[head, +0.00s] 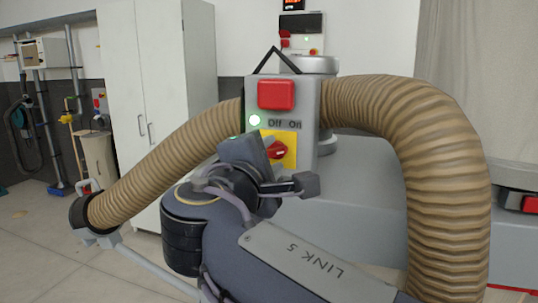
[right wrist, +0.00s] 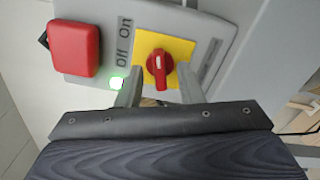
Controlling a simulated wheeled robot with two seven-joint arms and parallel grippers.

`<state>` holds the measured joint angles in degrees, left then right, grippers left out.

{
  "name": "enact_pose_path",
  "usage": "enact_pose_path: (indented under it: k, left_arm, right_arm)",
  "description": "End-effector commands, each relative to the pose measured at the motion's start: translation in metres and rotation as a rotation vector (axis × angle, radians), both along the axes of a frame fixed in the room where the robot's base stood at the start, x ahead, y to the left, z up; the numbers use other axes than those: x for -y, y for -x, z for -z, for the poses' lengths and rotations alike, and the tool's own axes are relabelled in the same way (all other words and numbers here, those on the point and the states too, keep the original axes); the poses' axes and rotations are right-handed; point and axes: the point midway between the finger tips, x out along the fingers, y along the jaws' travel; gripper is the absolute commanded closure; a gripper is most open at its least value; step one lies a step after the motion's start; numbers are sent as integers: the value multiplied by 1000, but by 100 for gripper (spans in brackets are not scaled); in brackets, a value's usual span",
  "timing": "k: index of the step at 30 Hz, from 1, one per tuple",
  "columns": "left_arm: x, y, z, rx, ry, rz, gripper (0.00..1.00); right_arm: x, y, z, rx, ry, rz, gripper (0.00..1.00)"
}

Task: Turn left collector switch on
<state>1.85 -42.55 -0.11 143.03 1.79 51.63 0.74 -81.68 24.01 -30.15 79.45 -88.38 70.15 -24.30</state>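The left collector's grey control box (head: 309,135) carries a yellow plate with a red rotary switch (head: 278,150), below the words "Off On". In the right wrist view the red switch (right wrist: 159,68) has its grip bar running up and down the picture, along the direction of the lettering. My right gripper (head: 287,166) is in front of the plate. In the right wrist view its two fingers (right wrist: 160,88) are apart, one on each side of the switch, with gaps to it. Contact does not show. A green lamp (head: 254,120) glows beside "Off". My left gripper is not in view.
A big red button (head: 276,95) sits above the switch. Ribbed tan hoses (head: 168,150) arch out on both sides of the box. Another control box (head: 302,34) hangs on the back wall. A white cabinet (head: 150,75) stands at the left.

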Motion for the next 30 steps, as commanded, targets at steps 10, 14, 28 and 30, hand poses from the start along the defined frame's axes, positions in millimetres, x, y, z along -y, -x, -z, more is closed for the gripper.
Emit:
enact_pose_path:
  k: [10,14,28,30]
  left_arm:
    - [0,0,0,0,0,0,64]
    - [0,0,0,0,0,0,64]
    - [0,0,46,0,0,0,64]
    - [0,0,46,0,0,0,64]
  right_arm:
    - [0,0,0,0,0,0,93]
    - [0,0,0,0,0,0,100]
    - [0,0,4,96,-299,1,100]
    - [0,0,2,102,-320,2,100]
